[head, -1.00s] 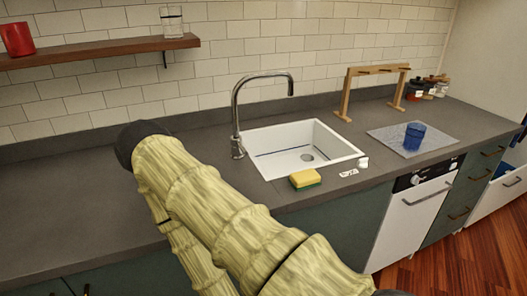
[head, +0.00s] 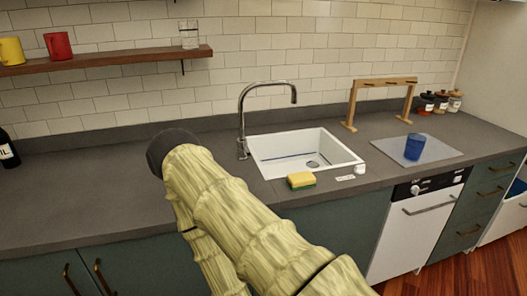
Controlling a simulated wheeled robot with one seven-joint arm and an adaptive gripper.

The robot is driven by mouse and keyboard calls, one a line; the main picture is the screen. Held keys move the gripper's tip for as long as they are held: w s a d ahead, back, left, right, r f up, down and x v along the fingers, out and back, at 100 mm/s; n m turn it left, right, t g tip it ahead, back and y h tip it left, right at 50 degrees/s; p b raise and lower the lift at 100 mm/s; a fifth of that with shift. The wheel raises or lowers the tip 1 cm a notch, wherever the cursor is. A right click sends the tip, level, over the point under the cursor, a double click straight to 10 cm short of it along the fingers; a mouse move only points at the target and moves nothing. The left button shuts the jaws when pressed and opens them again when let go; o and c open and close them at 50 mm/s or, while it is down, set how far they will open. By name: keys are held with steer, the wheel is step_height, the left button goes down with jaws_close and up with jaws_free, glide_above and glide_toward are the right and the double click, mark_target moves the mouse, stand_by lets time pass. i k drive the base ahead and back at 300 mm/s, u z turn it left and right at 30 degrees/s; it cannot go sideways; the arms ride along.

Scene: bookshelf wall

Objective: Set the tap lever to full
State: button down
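The chrome tap (head: 241,120) stands on the worktop at the left rear of the white sink (head: 262,171). Its curved spout reaches right, over the basin. The tap lever is too small to make out clearly; a small part shows low on the tap's base (head: 242,150), and its setting cannot be read. No water stream is visible. My arm crosses the lower middle of the head view, with a dark rounded joint at its upper left end, left of the tap in the picture. My gripper is not in view.
A yellow-green sponge (head: 301,180) and a small white item (head: 360,169) lie at the sink's front edge. A blue cup (head: 415,146) stands on a grey mat (head: 443,155), near a wooden rack (head: 384,82). A dark bottle (head: 7,150) stands far left. The worktop (head: 90,190) left of the sink is clear.

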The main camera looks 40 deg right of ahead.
mark_target(242, 144)
steer(key=z, duration=0.95)
